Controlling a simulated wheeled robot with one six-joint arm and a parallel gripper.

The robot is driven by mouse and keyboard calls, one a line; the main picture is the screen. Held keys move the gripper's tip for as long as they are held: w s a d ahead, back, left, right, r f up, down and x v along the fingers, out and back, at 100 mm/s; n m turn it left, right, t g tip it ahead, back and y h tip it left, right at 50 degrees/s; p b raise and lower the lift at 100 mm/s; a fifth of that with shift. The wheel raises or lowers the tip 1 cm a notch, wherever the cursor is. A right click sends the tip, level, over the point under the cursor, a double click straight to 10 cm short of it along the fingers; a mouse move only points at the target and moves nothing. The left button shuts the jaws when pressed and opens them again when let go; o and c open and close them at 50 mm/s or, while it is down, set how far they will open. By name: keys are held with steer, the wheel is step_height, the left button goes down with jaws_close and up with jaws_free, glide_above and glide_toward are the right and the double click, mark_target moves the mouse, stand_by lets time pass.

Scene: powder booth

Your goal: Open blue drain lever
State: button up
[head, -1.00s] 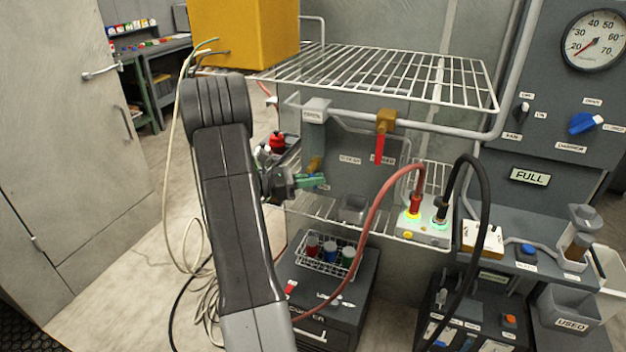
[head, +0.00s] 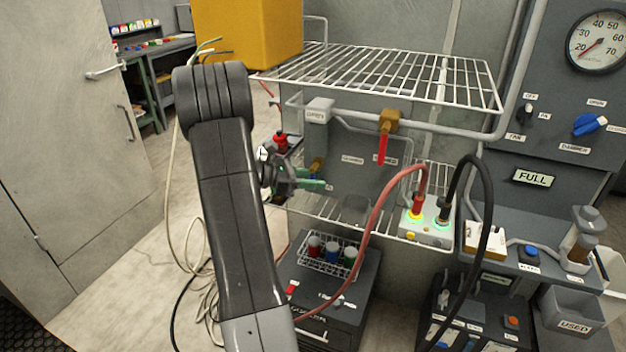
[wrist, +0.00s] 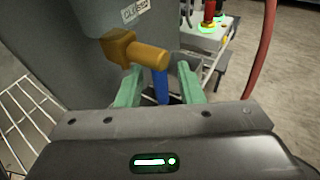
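The blue drain lever (wrist: 160,87) hangs down from a brass valve (wrist: 135,50) in the wrist view. My gripper (wrist: 158,85) has its green fingers on either side of the lever, with a gap showing on both sides. It is open and holds nothing. In the head view the brass valve (head: 318,166) shows at the lower left of the grey tank (head: 365,185), and my gripper (head: 312,184) is just below it. The lever is mostly hidden by the fingers there.
A red lever (head: 382,149) hangs from another brass valve on the pipe above. A wire shelf (head: 390,75) spans overhead. A red hose (head: 372,215) arcs on the right, and a rack of small bottles (head: 330,255) stands below.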

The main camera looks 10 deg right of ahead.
steer(key=b+v, duration=0.2)
steer(key=v, duration=1.2)
steer(key=shift+d, duration=0.1)
steer(key=p+x, duration=0.2)
steer(key=x, duration=1.2)
